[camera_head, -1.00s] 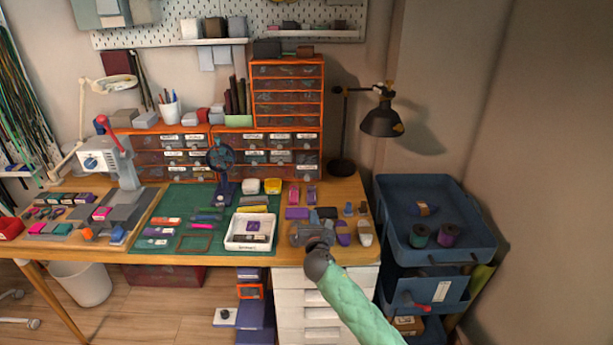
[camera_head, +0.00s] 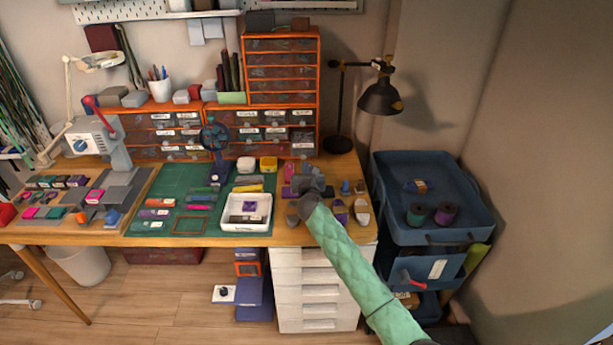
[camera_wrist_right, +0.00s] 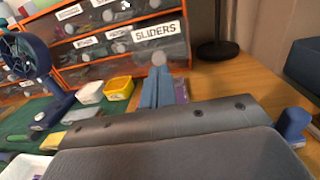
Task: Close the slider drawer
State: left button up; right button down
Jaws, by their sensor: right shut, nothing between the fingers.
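The slider drawer (camera_wrist_right: 155,40) carries a white "SLIDERS" label and a round knob in the right wrist view. In the head view it appears to be the lower right drawer (camera_head: 302,143) of the orange-framed cabinet. I cannot tell how far out it stands. My right gripper (camera_head: 307,182) is over the desk in front of the cabinet, apart from the drawer. Its shut, empty fingers (camera_wrist_right: 158,86) point toward the drawer knob in the wrist view. The left gripper is not in view.
Small coloured parts and a white tray (camera_head: 264,217) lie around my right gripper on the desk. A dark blue fan (camera_head: 214,137) stands left of the drawer. A black lamp (camera_head: 380,97) stands to the right. A blue cart (camera_head: 455,175) is beside the desk.

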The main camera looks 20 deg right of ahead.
jog(key=shift+x, duration=1)
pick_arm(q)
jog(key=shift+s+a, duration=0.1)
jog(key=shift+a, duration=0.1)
pick_arm(e)
jog(key=shift+w, duration=0.4)
